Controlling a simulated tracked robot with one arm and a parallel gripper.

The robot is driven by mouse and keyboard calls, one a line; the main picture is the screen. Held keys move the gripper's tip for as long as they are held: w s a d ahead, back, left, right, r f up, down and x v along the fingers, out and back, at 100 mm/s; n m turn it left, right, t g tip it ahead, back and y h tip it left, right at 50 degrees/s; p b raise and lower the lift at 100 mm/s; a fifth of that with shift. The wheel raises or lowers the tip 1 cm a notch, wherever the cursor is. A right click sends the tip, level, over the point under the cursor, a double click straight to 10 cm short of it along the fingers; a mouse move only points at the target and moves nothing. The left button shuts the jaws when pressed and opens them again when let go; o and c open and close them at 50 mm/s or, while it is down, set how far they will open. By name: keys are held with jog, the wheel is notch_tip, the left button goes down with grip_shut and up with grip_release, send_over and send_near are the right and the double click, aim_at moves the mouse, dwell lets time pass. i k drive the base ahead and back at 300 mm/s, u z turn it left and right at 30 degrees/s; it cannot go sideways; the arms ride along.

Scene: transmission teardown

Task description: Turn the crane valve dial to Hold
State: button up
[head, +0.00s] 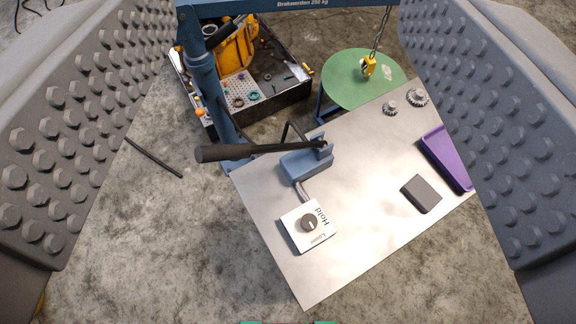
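The crane valve dial (309,223) is a small dark round knob on a white plate (293,232) at the near left of the metal table. The plate carries the printed words "Hold" on its right and "Lower" toward the bottom. The knob has a light pointer mark; it is too small to read its setting surely. My gripper (288,150) has its two grey studded fingers wide apart at the left and right edges of the view. Nothing is between the pads up close; the dial lies well beyond them.
A black lever (262,151) sticks out left from a blue pump block (308,165) behind the dial. The blue crane column (205,80) stands left. The metal table (365,235) also bears a dark block (421,194), purple tray (440,150) and gears (418,97). A yellow hook (369,66) hangs over a green disc.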

aim_at(308, 222)
jog(key=u, duration=0.25)
jog(key=k, duration=1.3)
jog(key=z, duration=0.75)
jog(key=i, duration=1.55)
jog(key=u, duration=0.35)
